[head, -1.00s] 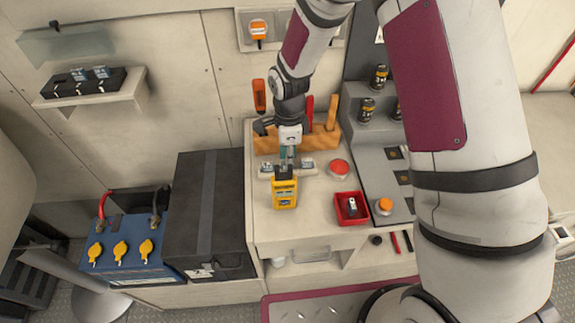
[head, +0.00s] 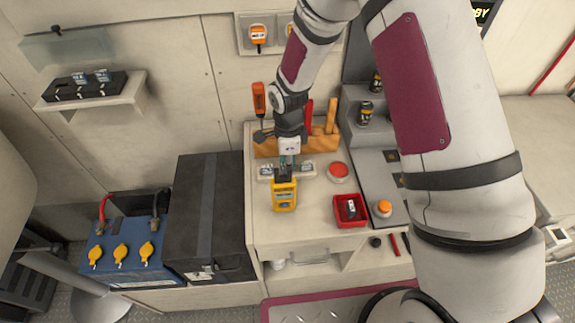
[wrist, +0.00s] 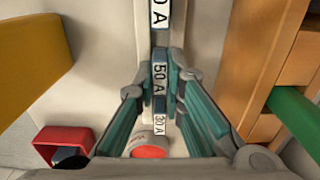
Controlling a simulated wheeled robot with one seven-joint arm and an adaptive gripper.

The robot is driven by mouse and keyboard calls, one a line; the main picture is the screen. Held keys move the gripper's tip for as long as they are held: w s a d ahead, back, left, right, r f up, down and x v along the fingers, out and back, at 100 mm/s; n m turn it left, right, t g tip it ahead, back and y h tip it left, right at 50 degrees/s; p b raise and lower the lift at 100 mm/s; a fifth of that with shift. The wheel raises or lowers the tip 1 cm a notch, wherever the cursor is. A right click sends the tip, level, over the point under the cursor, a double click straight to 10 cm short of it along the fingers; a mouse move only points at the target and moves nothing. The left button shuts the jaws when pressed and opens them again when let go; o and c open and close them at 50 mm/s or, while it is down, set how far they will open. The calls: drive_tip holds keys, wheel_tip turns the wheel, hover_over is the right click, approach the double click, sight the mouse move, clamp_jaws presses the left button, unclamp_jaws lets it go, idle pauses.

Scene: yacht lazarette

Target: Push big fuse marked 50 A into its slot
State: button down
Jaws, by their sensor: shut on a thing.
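My gripper (wrist: 163,82) points down at the bench, its teal fingertips closed on the sides of the fuse marked 50 A (wrist: 160,80). This is the middle one of a row on a pale strip (wrist: 142,15). A fuse marked 30 A (wrist: 160,122) and one with a partly cut-off label ending in 0 A (wrist: 160,14) flank it. In the head view my gripper (head: 288,163) is over the strip's middle, and I cannot tell whether the held fuse is lifted. A black fuse block (head: 85,88) with two fuses sits on the left wall shelf.
A yellow meter (head: 284,196) stands just in front of the strip. A red button (head: 338,171) and red tray (head: 350,211) are to its right, a wooden tool rack (head: 268,149) behind. A black box (head: 208,215) and blue battery (head: 122,245) stand left of the bench.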

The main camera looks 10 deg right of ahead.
drive_tip(key=shift+r, duration=0.45)
drive_tip(key=r, duration=0.2)
drive_tip(key=shift+s+d+r+b, duration=0.1)
drive_tip(key=shift+s+r+b, duration=0.2)
drive_tip(key=shift+r+b, duration=0.05)
drive_tip(key=s+d, duration=0.2)
drive_tip(key=s, duration=0.2)
drive_tip(key=s+d+r, duration=0.1)
drive_tip(key=s+d, duration=0.1)
drive_tip(key=s, duration=0.3)
drive_tip(key=s+d, duration=0.2)
drive_tip(key=s, duration=0.3)
drive_tip(key=shift+d+r, duration=0.15)
drive_tip(key=w+d+r+n, duration=0.1)
drive_tip(key=w+d+n, duration=0.2)
drive_tip(key=w+n, duration=0.6)
drive_tip(key=w+d+r+n, duration=0.2)
drive_tip(key=w+d+n, duration=0.1)
drive_tip(key=w+n, duration=0.6)
drive_tip(key=shift+w+d+r, duration=0.2)
drive_tip(key=shift+w+d, duration=0.15)
drive_tip(key=shift+w, duration=0.5)
